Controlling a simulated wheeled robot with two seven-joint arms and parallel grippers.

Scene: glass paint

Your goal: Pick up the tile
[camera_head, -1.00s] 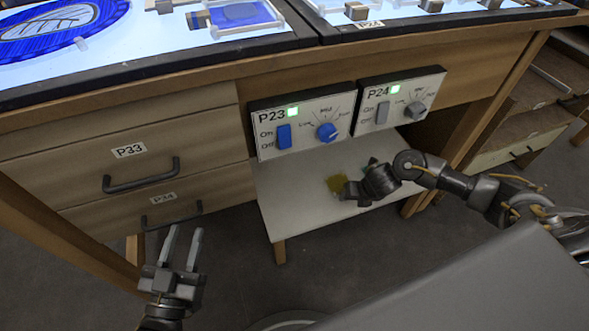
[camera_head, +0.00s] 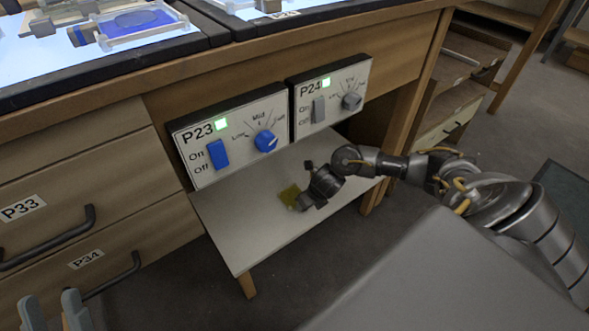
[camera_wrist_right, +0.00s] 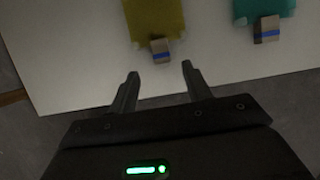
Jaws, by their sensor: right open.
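A yellow tile (camera_head: 289,195) lies on the white shelf under the workbench. In the right wrist view the yellow tile (camera_wrist_right: 154,18) has a small beige block with a blue stripe (camera_wrist_right: 160,48) at its near end. A teal tile (camera_wrist_right: 262,8) with a similar block lies to its right. My right gripper (camera_wrist_right: 160,69) is open and empty, its fingertips just short of the yellow tile's block, with one finger to either side. In the head view its fingers are hard to make out beside the tile. My left gripper (camera_head: 53,303) is open and empty at the bottom left, partly cut off.
The white shelf (camera_head: 237,235) has bare room around the tiles. Control boxes P23 (camera_head: 239,148) and P24 (camera_head: 334,88) hang above it. Drawers P33 (camera_head: 55,170) and P34 (camera_head: 130,240), with dark handles, stand at left. A wooden leg stands right of the shelf.

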